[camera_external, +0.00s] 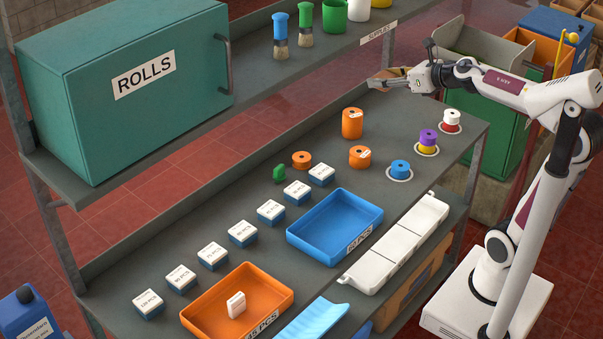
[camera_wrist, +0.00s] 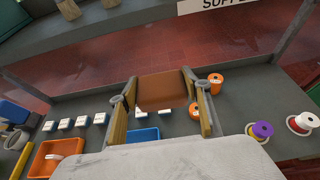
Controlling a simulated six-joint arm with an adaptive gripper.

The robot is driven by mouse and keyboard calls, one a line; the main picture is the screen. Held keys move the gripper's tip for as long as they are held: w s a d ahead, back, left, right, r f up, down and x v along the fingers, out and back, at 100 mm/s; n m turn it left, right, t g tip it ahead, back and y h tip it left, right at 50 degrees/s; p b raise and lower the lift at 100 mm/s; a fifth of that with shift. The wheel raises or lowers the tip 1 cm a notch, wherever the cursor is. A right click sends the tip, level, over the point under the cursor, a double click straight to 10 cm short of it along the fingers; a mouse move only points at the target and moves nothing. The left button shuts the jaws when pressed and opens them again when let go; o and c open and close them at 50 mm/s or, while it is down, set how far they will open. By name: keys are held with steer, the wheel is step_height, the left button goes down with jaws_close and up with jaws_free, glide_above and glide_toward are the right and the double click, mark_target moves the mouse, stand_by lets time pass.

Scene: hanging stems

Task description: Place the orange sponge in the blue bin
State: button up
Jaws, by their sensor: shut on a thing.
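The orange sponge shows as a brownish-orange block (camera_wrist: 162,90) between my two fingers in the wrist view. My gripper (camera_wrist: 160,84) is shut on it, one finger along each side. In the external view my gripper (camera_external: 388,80) is above the far right part of the bench, beside the upper shelf, and the sponge there is small and partly hidden by the fingers. A blue container (camera_external: 550,24) stands at the back right, behind my arm; its inside is hidden. A shallow blue tray (camera_external: 300,232) lies on the bench and looks empty; part of it shows between my fingers (camera_wrist: 147,134).
Green (camera_external: 497,125) and orange (camera_external: 526,36) bins stand at the right beyond the bench. Orange rolls (camera_external: 352,123), coloured spools (camera_external: 400,170), small boxes (camera_external: 243,234) and an orange tray (camera_external: 262,275) occupy the bench. The shelf (camera_external: 390,36) runs behind.

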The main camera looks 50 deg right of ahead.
steer(key=shift+w+d+f, duration=0.55)
steer(key=shift+w+f, duration=1.1)
steer(key=shift+f, duration=1.6)
steer(key=n+g+y, duration=0.5)
steer(key=n+y, duration=0.5)
steer(key=y, duration=0.1)
glide_above(340, 214)
steer(key=w+d, duration=0.2)
steer(key=d, duration=0.1)
steer(key=f, duration=2.6)
steer(key=shift+s+f, duration=0.2)
steer(key=shift+f, duration=0.15)
steer(key=n+g, duration=0.1)
steer(key=a, duration=0.1)
steer(key=s+a+n+g+y, duration=0.1)
steer(key=shift+s+a+f+n+g, duration=0.1)
steer(key=shift+f+n+g, duration=0.15)
steer(key=shift+n+g, duration=0.05)
steer(key=shift+s+a+n, duration=0.15)
steer(key=shift+a+n, duration=0.15)
steer(key=s+a+r+n+g+y, duration=0.1)
steer(key=s+a+r+n+g, duration=0.2)
steer(key=r+n+g, duration=0.1)
steer(key=shift+s+a+r+n+g, duration=0.2)
steer(key=shift+a+r+n+g, duration=0.15)
steer(key=shift+r+g, duration=0.45)
